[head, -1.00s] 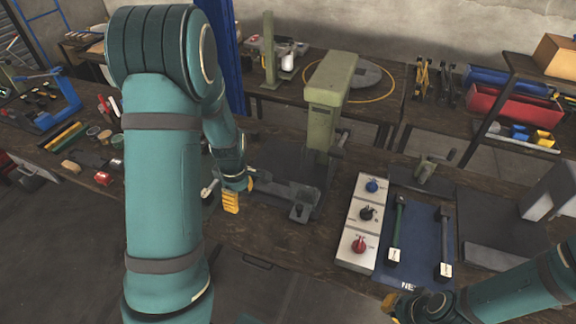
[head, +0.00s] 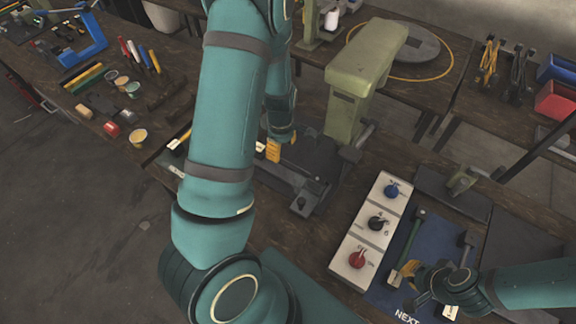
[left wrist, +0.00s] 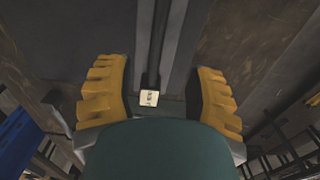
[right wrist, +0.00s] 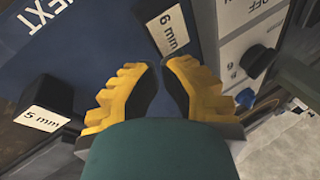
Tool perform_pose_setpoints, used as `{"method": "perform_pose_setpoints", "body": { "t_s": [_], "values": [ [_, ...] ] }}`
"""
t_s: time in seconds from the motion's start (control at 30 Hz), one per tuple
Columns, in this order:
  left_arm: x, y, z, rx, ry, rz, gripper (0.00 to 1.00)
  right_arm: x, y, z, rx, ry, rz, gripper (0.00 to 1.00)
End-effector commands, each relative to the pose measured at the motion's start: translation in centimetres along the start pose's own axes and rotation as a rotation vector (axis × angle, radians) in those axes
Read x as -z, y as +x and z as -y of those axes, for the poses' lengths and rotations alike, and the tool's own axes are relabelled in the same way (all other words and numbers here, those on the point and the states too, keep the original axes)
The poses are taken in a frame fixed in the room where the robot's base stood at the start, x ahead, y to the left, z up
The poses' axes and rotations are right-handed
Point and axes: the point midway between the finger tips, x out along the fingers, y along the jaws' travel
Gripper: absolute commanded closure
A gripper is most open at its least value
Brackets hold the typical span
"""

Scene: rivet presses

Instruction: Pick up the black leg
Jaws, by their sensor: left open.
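My left gripper (head: 273,150) is open at the left side of the green press (head: 362,75). In the left wrist view its fingers (left wrist: 160,90) are wide apart. A long dark bar with a black end block and a small white label (left wrist: 149,98) lies between them, not gripped. It looks like the black leg, though its label is unreadable. My right gripper (head: 418,275) is over the blue mat, by a labelled green-handled tool (head: 408,245). In the right wrist view its fingertips (right wrist: 161,66) are close together beside a "6 mm" label (right wrist: 168,30). Nothing shows between them.
A control box (head: 372,225) with blue, black and red knobs stands left of the blue mat (head: 440,240). A second dark tool (head: 466,245) lies on the mat. Small tins, markers and blocks (head: 120,85) lie on the bench at left. My left arm hides part of the bench.

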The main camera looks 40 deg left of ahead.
Motion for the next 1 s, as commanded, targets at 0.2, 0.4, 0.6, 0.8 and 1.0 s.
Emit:
{"method": "perform_pose_setpoints", "body": {
  "t_s": [0.2,0.4,0.6,0.8,1.0],
  "values": [
    [0.0,2.7,0.0,0.0,0.001,0.0,0.46,0.0,0.6,-0.2,-0.001,0.0,-0.001,1.0],
    [0.1,4.1,-0.1,0.0,0.0,0.0,0.46,-0.1,0.8,-0.2,-0.002,0.0,-0.001,1.0],
    [0.2,7.0,-0.2,0.001,0.001,-0.001,0.46,-0.1,1.1,-0.4,-0.002,0.0,-0.001,1.0],
    [0.1,8.1,-0.3,-0.003,0.001,-0.001,0.46,-0.1,1.2,-0.4,-0.002,0.0,-0.001,1.0],
    [0.1,8.1,-0.3,-0.003,0.001,-0.001,0.47,-0.1,1.2,-0.4,-0.003,0.0,0.0,1.0]
  ]
}}
